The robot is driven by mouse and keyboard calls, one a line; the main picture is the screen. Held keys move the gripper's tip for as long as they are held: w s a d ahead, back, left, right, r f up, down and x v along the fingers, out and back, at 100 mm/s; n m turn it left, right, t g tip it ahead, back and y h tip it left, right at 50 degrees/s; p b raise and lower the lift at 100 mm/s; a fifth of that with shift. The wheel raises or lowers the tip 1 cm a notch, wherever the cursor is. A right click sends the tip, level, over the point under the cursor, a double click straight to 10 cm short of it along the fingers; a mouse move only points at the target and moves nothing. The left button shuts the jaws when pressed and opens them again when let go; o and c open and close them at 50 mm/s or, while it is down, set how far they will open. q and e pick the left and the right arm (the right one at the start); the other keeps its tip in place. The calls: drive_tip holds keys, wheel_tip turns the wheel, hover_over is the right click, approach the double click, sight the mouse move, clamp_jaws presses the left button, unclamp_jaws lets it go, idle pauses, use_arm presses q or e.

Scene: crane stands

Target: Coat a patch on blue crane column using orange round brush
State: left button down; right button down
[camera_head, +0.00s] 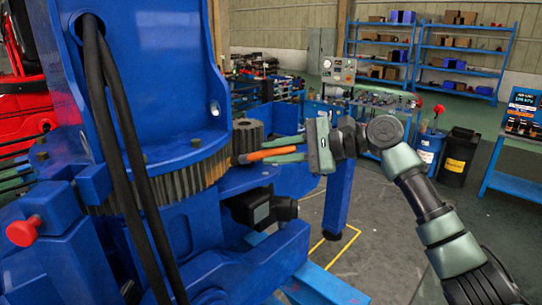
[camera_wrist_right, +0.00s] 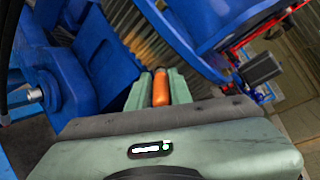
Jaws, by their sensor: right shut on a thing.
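The blue crane column (camera_head: 155,70) stands at the left of the head view, with a toothed gear ring (camera_head: 190,180) around its foot. My right gripper (camera_head: 270,152) is shut on the orange round brush (camera_head: 270,153), which points left. The brush's tip is close to the gear ring and a small pinion (camera_head: 247,137); I cannot tell whether it touches. In the right wrist view the orange handle (camera_wrist_right: 160,88) lies between the two green fingers, with blue crane parts and the ring's teeth beyond. The brush's tip is hard to make out there. My left gripper is not in view.
Thick black hoses (camera_head: 125,150) hang down the column's front. A red knob (camera_head: 23,231) sticks out at the lower left. A blue post (camera_head: 338,197) stands below my right gripper. Bins (camera_head: 457,155) and shelves (camera_head: 462,60) are farther right, with open floor before them.

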drive_tip(key=shift+w, duration=0.2)
drive_tip(key=shift+s+a, duration=2.15)
drive_tip(key=shift+s, duration=2.9)
drive_tip(key=shift+w+d+r, duration=0.3)
drive_tip(key=shift+w+d, duration=0.45)
drive_tip(key=shift+w, duration=0.9)
drive_tip(key=shift+w+d+r, duration=0.25)
drive_tip(key=shift+w+d, duration=0.45)
drive_tip(key=shift+w, duration=1)
drive_tip(key=shift+w+d+r, duration=0.3)
drive_tip(key=shift+w+d, duration=0.45)
drive_tip(key=shift+w, duration=0.9)
drive_tip(key=s+a, duration=0.4)
drive_tip(key=s, duration=0.6)
drive_tip(key=shift+w, duration=0.1)
